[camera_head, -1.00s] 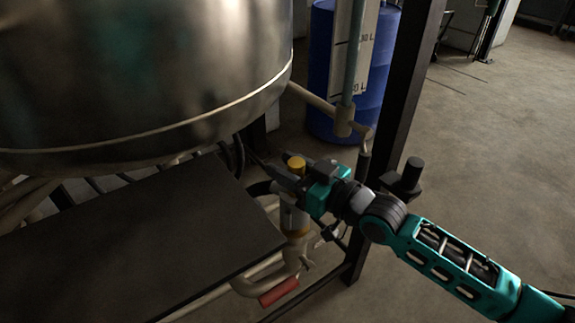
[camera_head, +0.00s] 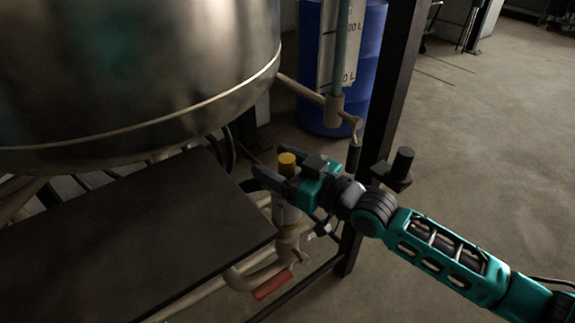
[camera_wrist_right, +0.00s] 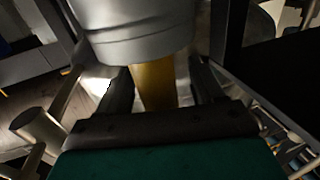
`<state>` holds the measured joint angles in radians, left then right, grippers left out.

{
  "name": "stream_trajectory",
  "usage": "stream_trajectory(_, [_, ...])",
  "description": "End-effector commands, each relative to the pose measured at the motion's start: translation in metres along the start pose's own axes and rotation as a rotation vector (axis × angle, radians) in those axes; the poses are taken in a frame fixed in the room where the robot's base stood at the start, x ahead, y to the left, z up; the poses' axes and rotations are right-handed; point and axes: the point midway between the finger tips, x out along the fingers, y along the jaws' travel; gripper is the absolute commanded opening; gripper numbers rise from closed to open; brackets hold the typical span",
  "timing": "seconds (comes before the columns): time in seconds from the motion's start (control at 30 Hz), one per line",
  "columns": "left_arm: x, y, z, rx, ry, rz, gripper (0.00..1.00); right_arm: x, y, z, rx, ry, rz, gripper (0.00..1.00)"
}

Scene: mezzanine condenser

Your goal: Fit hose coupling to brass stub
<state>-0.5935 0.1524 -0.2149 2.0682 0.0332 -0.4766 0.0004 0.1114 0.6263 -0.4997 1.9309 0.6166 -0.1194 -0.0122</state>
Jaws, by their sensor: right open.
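The hose coupling looks like a grey collar (camera_head: 286,212) with a yellow upper end (camera_head: 287,160). It stands upright on the beige pipe's upturned end, in the lower middle of the head view. The brass stub is not clearly visible; the collar seems to cover it. My right gripper (camera_head: 268,176) is open around the yellow part, just above the collar. In the right wrist view, the yellow cylinder (camera_wrist_right: 155,84) shows between my two dark fingers, with the grey collar (camera_wrist_right: 135,30) large above it. I cannot tell whether the fingers touch it. My left gripper is not in view.
A large steel vessel (camera_head: 140,70) hangs at upper left above a dark flat plate (camera_head: 130,245). A beige pipe with a red handle (camera_head: 272,287) runs below the coupling. A dark post (camera_head: 391,85) and a blue drum (camera_head: 372,40) stand behind. The floor at right is open.

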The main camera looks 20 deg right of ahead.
Motion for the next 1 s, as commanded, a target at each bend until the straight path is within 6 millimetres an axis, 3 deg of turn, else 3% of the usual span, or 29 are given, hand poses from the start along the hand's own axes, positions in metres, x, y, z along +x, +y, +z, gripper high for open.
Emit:
stream_trajectory(0.17, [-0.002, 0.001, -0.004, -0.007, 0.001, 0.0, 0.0, -0.016, 0.001, -0.001, -0.001, -0.002, 0.001, 0.67])
stream_trajectory(0.7, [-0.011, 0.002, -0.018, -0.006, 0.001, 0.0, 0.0, -0.105, -0.001, -0.002, -0.002, 0.001, -0.002, 0.67])
stream_trajectory(1.0, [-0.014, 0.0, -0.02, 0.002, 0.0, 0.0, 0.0, -0.126, 0.0, -0.002, -0.001, 0.004, 0.0, 0.67])
